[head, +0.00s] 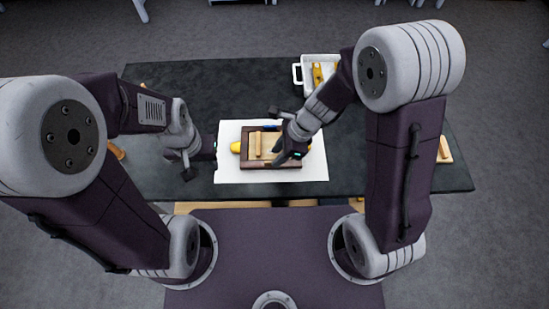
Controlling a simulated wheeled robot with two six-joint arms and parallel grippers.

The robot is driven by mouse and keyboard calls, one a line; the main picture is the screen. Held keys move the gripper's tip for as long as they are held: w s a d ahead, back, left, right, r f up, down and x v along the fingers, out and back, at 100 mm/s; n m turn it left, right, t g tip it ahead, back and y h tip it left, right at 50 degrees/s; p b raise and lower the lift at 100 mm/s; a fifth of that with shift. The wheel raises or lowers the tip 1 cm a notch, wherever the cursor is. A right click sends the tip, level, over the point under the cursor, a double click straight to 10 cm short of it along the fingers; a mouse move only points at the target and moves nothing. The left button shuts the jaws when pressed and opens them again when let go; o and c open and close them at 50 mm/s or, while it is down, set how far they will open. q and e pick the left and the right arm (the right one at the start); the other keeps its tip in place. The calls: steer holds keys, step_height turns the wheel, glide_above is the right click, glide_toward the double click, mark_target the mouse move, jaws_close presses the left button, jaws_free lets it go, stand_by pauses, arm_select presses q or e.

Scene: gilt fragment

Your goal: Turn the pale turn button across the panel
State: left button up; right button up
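A brown wooden frame (244,162) with a lighter panel inside lies on a white sheet (228,178) on the dark table. A pale wooden piece (255,146) stands out on the panel's left half; I cannot tell for sure whether it is the turn button. My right gripper (283,157) is over the right part of the frame and hides some of it. Contact cannot be made out. My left gripper (212,154) is at the left edge of the white sheet, apart from the frame. Both sets of fingers are too small and dark to read.
A yellow object (235,147) shows at the frame's left side. A white bin (318,61) with yellow items stands at the back. Wooden pieces lie at the table's right end (444,150) and left side (116,150).

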mark_target(271, 161)
steer(key=shift+x, duration=1.1)
steer(key=shift+w+f+b, duration=0.25)
steer(key=shift+f+b, duration=0.1)
steer(key=shift+f, duration=0.05)
steer(key=shift+a+f, duration=0.1)
steer(key=shift+a, duration=0.05)
steer(key=shift+s, duration=0.2)
steer(key=shift+w, duration=0.1)
jaws_close()
arm_select(q)
steer(key=shift+w+f, duration=0.15)
steer(key=shift+f, duration=0.55)
steer(key=shift+r, duration=0.1)
